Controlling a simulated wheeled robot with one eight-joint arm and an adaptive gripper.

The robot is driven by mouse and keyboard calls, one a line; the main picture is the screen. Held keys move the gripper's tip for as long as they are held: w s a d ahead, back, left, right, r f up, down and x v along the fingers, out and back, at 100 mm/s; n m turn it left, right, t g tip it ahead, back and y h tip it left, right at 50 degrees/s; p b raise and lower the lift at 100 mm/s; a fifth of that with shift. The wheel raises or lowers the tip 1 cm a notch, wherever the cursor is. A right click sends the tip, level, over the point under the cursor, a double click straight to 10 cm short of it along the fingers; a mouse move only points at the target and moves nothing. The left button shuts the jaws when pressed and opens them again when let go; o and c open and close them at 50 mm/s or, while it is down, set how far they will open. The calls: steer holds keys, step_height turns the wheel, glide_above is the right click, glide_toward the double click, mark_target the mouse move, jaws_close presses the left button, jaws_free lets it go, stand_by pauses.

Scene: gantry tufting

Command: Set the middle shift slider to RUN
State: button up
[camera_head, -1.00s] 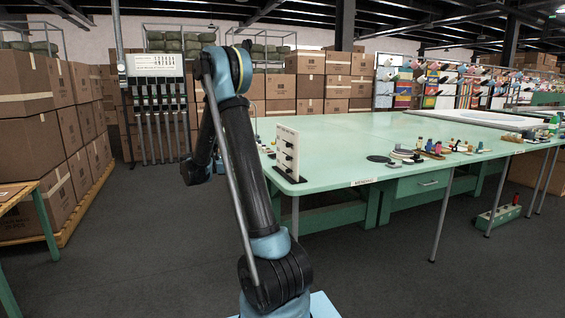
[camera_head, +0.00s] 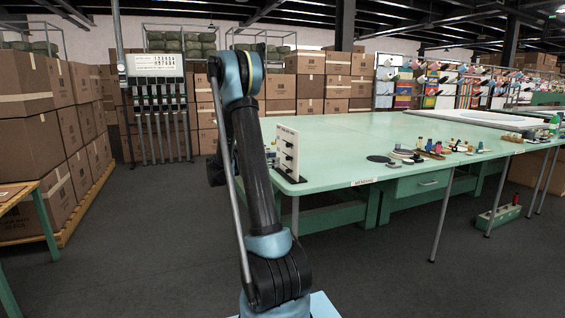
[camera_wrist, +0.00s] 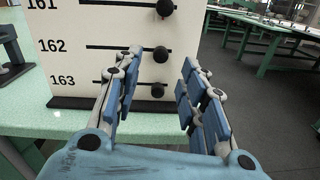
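The white slider panel (camera_head: 286,150) stands upright near the left corner of the green table. In the wrist view the panel (camera_wrist: 118,20) shows black slots labelled 161, 162 and 163, each with a round black knob towards the right. The middle knob (camera_wrist: 160,54), on row 162, appears between my gripper's fingertips (camera_wrist: 162,60). The fingers are spread apart with nothing held; contact with the knob cannot be told. The lower knob (camera_wrist: 157,91) also shows between the fingers, and the upper knob (camera_wrist: 165,8) is above. No RUN mark is readable. My gripper is hidden in the head view.
The green table (camera_head: 355,140) carries spools and small tools (camera_head: 430,150) to the right of the panel. Stacked boxes (camera_head: 45,140) stand at the left. Dark floor (camera_head: 130,250) is open left of my arm.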

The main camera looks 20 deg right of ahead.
mark_target(289, 158)
steer(key=d, duration=0.6)
jaws_close()
